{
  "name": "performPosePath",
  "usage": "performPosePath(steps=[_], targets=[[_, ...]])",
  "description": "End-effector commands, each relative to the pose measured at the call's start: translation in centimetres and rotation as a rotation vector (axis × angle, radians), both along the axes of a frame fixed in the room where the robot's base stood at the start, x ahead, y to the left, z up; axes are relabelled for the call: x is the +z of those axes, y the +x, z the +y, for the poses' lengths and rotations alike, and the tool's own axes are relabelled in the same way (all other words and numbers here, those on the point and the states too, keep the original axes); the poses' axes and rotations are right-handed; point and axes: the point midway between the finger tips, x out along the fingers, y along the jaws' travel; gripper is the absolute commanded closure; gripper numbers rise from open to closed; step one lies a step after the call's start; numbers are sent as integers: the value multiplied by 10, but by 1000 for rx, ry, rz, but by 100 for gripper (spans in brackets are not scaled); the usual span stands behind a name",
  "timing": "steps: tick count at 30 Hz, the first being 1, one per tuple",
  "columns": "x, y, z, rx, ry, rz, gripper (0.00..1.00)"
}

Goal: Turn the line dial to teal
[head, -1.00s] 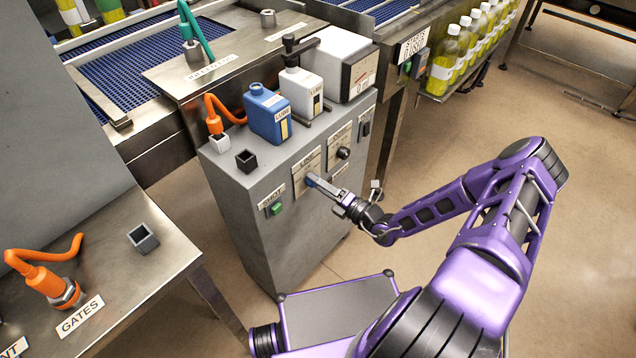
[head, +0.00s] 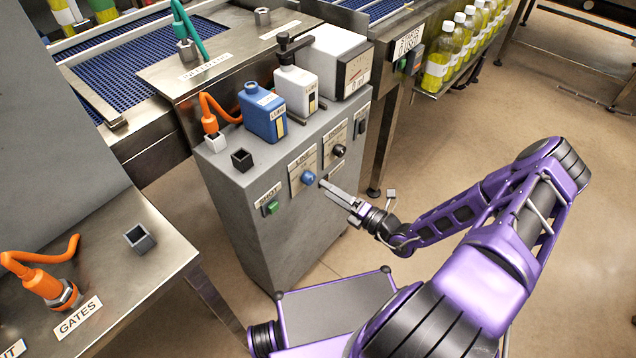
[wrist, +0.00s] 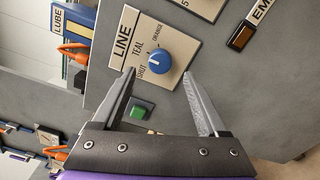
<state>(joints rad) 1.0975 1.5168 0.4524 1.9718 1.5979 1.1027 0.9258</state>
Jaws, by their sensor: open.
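The blue line dial (head: 308,177) sits on a cream plate marked LINE on the front of the grey cabinet. In the wrist view the dial (wrist: 160,58) shows a white pointer mark aimed left, roughly towards the TEAL word (wrist: 138,47); another small word beside it is hard to read, so its exact alignment is uncertain. The ORANGE word (wrist: 158,32) is above the dial. My gripper (head: 322,185) is just right of the dial in the head view, apart from it. In the wrist view my gripper (wrist: 160,73) is open and empty, its fingers pointing towards the panel on either side below the dial.
A green button (head: 271,207) is left of the dial and a black knob (head: 339,150) is right of it. A blue lube bottle (head: 265,112), a white bottle (head: 296,90) and a gauge box (head: 335,58) stand on the cabinet (head: 285,240). Open floor lies to the right.

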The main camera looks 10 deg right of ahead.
Motion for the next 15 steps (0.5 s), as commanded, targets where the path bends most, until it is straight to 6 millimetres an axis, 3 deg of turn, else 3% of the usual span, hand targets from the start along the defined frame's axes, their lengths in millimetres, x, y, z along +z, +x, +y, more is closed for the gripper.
performPosePath(steps=[9,15], targets=[[0,-62,-46,-4,-2,1,24],[0,-85,-62,-2,1,0,24]])
